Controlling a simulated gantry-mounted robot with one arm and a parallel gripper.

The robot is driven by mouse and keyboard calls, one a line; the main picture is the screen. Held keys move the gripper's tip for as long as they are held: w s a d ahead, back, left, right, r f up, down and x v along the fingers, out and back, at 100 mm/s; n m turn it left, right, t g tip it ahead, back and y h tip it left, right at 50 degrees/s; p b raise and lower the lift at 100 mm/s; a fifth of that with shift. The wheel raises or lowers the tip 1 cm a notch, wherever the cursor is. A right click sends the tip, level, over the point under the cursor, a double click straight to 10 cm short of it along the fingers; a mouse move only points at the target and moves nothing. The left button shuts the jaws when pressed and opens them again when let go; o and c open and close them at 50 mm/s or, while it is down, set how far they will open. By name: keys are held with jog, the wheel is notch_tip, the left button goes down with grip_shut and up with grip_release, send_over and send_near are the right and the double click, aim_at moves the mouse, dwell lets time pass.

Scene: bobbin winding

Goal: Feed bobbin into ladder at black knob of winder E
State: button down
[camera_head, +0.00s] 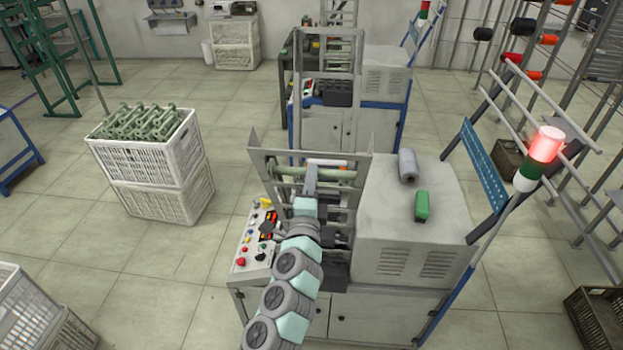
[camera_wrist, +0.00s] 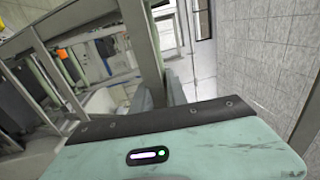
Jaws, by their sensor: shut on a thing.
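The near winder (camera_head: 410,225) has a grey housing and a control panel (camera_head: 255,245) on its left side, with small coloured buttons and dark knobs. I cannot read a letter on it. My gripper (camera_head: 311,176) reaches between the plates and is shut on a pale green bobbin (camera_head: 342,175), which lies roughly crosswise at the ladder's foot. My arm and gripper hide part of the bobbin and the mechanism below. In the wrist view my gripper (camera_wrist: 163,95) shows grey fingers beside a metal bar; the bobbin is not clearly visible.
A white crate (camera_head: 150,155) full of green bobbins stands at left on another crate. A lit red signal lamp (camera_head: 546,144) stands at right. A second winder (camera_head: 375,85) stands behind.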

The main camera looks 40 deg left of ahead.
jog(key=c, duration=0.9)
grip_release()
dwell(0.5)
dwell(0.8)
jog(key=shift+s+d+r+p, duration=0.65)
jog(key=shift+s+d, duration=0.2)
jog(key=shift+s, duration=0.4)
jog(key=shift+s+d+r+p, duration=0.6)
jog(key=shift+s+d, duration=0.3)
jog(key=shift+s, duration=0.35)
jog(key=shift+s+d+r+p, duration=0.6)
jog(key=shift+s+d, duration=0.25)
jog(key=shift+s, duration=0.4)
